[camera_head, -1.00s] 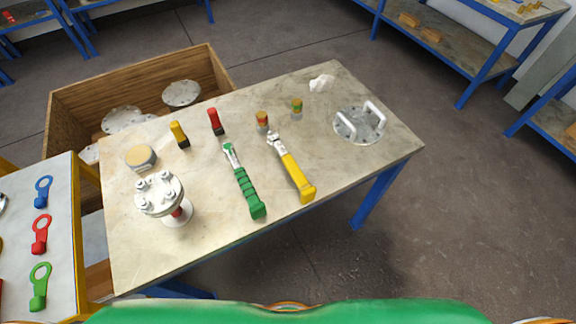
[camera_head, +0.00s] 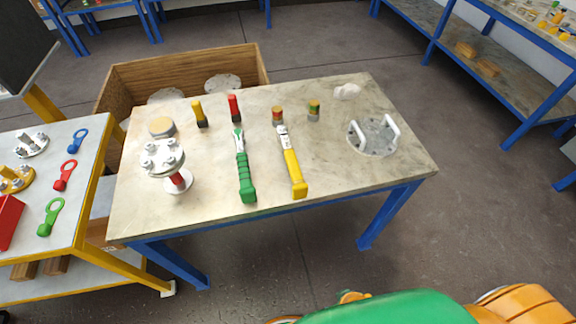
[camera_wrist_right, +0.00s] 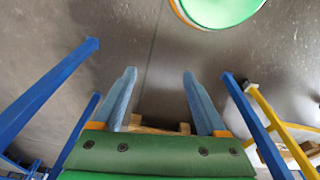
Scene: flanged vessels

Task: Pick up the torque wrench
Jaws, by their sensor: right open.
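Two wrench-like tools lie on the worktable (camera_head: 215,185) in the head view. One has a green ribbed handle (camera_head: 246,178) and a metal head pointing away from me. The other has a yellow handle (camera_head: 293,175) and a metal head, and lies just to its right. I cannot tell for sure which is the torque wrench. My right gripper (camera_wrist_right: 159,72) is open and empty in the right wrist view, above the floor between blue table legs, with no tool near it. My left gripper is not in view.
A flanged vessel (camera_head: 163,160) stands at the table's left, and a plate with two handles (camera_head: 373,136) lies at its right. A side table (camera_head: 92,205) holds coloured ring tools. A wooden crate (camera_head: 180,68) stands behind. Floor (camera_head: 300,250) in front is clear.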

